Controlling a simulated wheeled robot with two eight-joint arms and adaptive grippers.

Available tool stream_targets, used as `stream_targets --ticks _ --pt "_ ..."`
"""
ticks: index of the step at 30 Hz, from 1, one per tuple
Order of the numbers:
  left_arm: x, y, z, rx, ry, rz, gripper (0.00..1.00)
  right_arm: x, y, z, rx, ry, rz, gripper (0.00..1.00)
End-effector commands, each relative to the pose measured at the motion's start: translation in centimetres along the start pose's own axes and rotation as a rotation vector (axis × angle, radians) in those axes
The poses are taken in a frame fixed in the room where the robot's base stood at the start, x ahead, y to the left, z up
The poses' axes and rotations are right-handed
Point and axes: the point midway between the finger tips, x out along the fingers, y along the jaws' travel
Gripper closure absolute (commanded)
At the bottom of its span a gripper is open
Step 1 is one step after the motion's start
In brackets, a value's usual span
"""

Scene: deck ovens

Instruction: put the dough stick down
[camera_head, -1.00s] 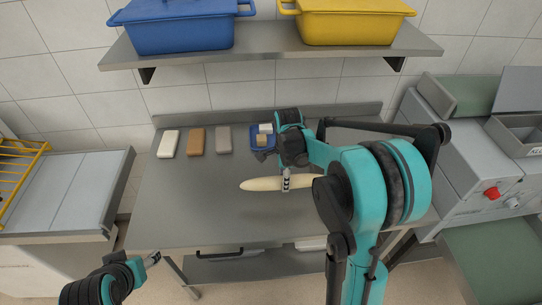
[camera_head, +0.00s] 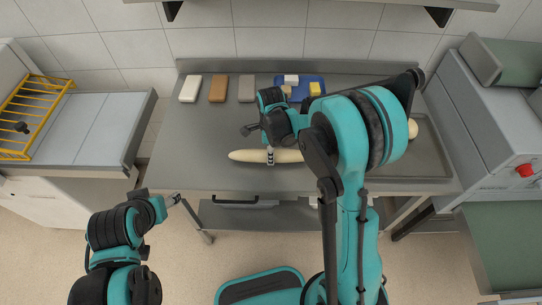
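The dough stick (camera_head: 242,156) is a long pale stick with a tapered left end. It lies crosswise over the steel table (camera_head: 200,140), at or just above its surface; I cannot tell whether it touches. My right gripper (camera_head: 270,157) is at the stick, with its fingertips on it near the middle, and appears shut on it. My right arm hides part of the stick's right side. My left gripper (camera_head: 175,199) is in front of the table's left front edge, away from the stick. Its fingers are too small to tell whether they are open.
White, brown and grey blocks (camera_head: 218,89) stand at the table's back left. A blue tray (camera_head: 306,83) with small blocks is at the back middle. A metal tray (camera_head: 425,160) with a pale round piece is at right. The table's left front is clear.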

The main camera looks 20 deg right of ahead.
Motion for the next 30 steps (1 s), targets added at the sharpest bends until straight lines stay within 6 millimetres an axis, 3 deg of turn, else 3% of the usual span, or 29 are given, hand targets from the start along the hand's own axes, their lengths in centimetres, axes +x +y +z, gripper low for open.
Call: stream_targets --ticks 3,14,15,17,26,30 --pt "0.6 0.0 0.4 0.000 0.000 0.000 0.44 1.7 0.0 0.0 0.000 0.000 0.000 0.94" --pt "0.8 0.0 0.6 0.000 0.000 0.000 0.44 2.0 0.0 0.0 0.000 0.000 0.000 0.94" --pt "0.7 0.0 0.5 0.000 0.000 0.000 0.44 2.0 0.0 0.0 0.000 0.000 0.000 0.53" --pt "0.7 0.0 0.5 0.000 0.000 0.000 0.44 1.9 0.0 0.0 0.000 0.000 0.000 0.40" --pt "0.6 0.0 0.4 0.000 0.000 0.000 0.44 1.8 0.0 0.0 0.000 0.000 0.000 0.40" --pt "0.1 0.0 0.1 0.000 0.000 0.000 0.44 0.7 0.0 0.0 0.000 0.000 0.000 0.40"
